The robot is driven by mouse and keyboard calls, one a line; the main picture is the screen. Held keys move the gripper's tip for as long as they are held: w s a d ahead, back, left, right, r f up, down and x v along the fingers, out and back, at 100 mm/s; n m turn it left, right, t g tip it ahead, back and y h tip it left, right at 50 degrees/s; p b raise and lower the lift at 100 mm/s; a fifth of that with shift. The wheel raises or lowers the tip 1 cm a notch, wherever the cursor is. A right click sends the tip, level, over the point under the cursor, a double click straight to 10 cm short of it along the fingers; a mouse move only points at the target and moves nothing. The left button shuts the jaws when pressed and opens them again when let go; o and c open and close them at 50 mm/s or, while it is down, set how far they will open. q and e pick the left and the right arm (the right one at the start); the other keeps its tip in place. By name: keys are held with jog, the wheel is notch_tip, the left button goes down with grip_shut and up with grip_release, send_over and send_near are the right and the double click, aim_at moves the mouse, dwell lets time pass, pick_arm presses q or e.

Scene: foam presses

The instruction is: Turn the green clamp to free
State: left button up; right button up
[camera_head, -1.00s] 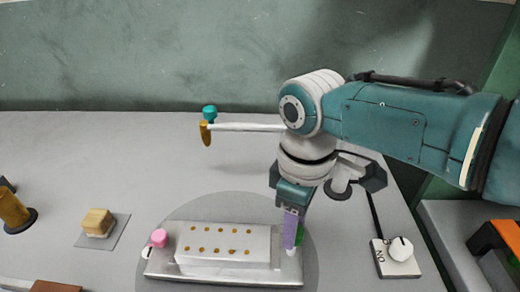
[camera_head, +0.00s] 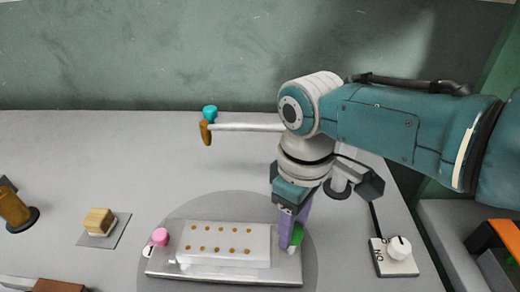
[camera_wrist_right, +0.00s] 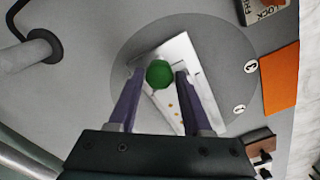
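The green clamp (camera_head: 297,237) is a round green knob at the right end of the pale plate (camera_head: 222,273). It also shows in the right wrist view (camera_wrist_right: 159,74), with a gap visible on each side of it. My right gripper (camera_head: 290,240) points down over that end of the plate. Its two purple fingers are apart, one on either side of the green knob, in the wrist view (camera_wrist_right: 159,72). Part of the knob is hidden behind a finger in the head view. My left gripper is not in view.
A pink knob (camera_head: 160,237) sits at the plate's left end. A white block with gold dots (camera_head: 225,240) lies on the plate. A switch box (camera_head: 395,262) with a white knob stands right. A horizontal bar with a teal cap (camera_head: 210,112) is behind. A wooden cube (camera_head: 99,221) lies left.

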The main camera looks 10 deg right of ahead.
jog(key=o, duration=0.3)
notch_tip(320, 180, up, 10)
jog(key=p, duration=0.3)
dwell(0.4)
